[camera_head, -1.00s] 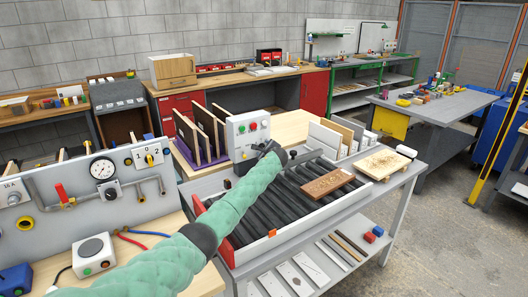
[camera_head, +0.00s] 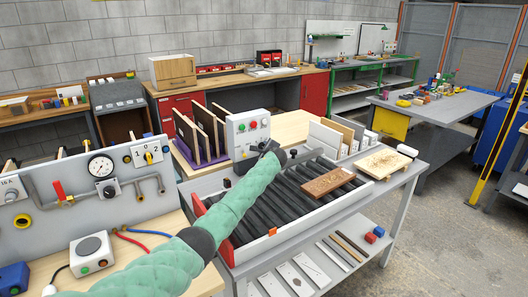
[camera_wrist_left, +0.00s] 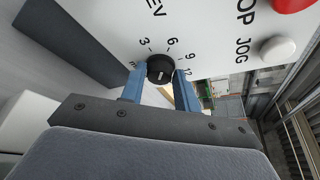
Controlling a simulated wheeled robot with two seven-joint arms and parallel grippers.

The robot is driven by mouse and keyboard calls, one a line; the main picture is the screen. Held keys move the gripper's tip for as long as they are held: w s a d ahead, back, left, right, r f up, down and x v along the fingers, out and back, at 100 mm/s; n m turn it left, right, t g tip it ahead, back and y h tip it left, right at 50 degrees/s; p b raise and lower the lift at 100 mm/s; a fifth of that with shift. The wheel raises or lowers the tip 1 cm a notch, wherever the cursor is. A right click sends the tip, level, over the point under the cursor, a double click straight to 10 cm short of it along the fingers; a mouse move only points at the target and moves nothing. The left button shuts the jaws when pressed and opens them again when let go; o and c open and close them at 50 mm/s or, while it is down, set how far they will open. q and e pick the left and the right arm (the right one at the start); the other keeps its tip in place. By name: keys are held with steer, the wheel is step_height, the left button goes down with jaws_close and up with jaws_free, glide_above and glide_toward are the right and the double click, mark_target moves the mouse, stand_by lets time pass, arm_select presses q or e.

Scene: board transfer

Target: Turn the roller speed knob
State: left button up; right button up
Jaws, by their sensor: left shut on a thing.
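The black roller speed knob (camera_wrist_left: 161,69) sits on a white panel in the left wrist view, with marks 3, 6, 9 and 12 around it. A pale pointer line shows on its face. My left gripper (camera_wrist_left: 159,77) is shut on the knob, one blue finger on each side. In the head view, the left gripper (camera_head: 270,150) is at the lower front of the white control box (camera_head: 248,127) by the roller conveyor (camera_head: 285,200); the knob is hidden there. My right gripper is not in view.
Red and pale buttons, with JOG lettering, are on the panel close to the knob. A brown carved board (camera_head: 328,181) lies on the rollers. A pale board (camera_head: 384,163) is at the conveyor's far end. Upright boards (camera_head: 203,132) stand in a rack left of the box.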

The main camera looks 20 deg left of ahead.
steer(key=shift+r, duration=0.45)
arm_select(q)
steer(key=o, duration=0.9)
steer(key=shift+o, duration=0.2)
steer(key=p+v, duration=0.6)
steer(key=shift+s+d+r+p, duration=0.1)
steer(key=shift+s+d+p, duration=0.15)
steer(key=shift+s+p, duration=0.15)
steer(key=shift+s+d+p, duration=0.3)
steer(key=shift+s, duration=0.05)
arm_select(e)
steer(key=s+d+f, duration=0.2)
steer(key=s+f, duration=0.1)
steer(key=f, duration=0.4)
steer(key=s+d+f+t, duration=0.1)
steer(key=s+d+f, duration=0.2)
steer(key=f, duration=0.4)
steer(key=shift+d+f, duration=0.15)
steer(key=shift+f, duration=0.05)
